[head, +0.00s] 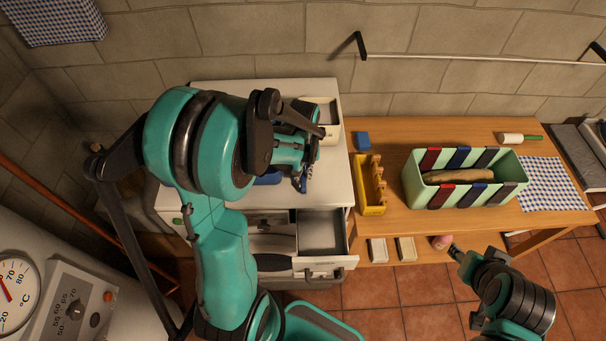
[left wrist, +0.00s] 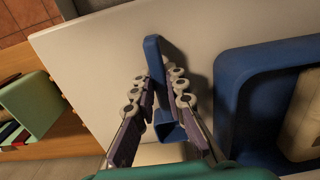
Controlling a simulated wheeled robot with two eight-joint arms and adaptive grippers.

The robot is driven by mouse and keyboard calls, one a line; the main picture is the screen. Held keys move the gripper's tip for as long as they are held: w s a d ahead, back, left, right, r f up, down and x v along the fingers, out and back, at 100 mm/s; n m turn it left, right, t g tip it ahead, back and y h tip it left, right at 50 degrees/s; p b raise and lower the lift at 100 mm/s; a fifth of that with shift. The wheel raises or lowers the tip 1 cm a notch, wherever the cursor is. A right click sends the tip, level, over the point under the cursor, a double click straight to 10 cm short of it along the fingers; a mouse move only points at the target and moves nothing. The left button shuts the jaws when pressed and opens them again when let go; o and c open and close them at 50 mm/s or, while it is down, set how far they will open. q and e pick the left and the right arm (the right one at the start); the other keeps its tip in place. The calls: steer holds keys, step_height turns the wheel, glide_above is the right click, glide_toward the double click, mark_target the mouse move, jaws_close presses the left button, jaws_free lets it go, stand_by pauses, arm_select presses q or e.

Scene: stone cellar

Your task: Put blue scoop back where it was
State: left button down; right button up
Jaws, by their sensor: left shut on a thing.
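The blue scoop (left wrist: 154,55) is between the fingers of my left gripper (left wrist: 160,82) in the left wrist view. My left gripper is shut on it, over the white cabinet top (left wrist: 100,50). Whether the scoop touches the top I cannot tell. A blue open container (left wrist: 232,100) with a pale thing inside is right of the scoop in that view. In the head view my left gripper (head: 301,178) is above the white cabinet (head: 338,165), and my arm hides much of the top. My right gripper (head: 456,253) is low at the right, its finger opening unclear.
A drawer (head: 322,232) stands open at the cabinet front. A white bin (head: 328,133) stands at the cabinet's back. A wall rail (head: 470,59) runs behind.

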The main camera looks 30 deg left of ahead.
mark_target(303, 176)
arm_select(q)
steer(key=c, duration=1.6)
jaws_free()
steer(key=shift+o, duration=0.2)
step_height(303, 176, up, 12)
steer(key=p, duration=0.1)
steer(key=s+d+r+m+t, duration=0.3)
steer(key=s+d+m+t, duration=0.3)
steer(key=s+d+t, duration=0.1)
steer(key=shift+s+d+r, duration=0.15)
steer(key=shift+s+d, duration=0.7)
steer(key=shift+d, duration=0.25)
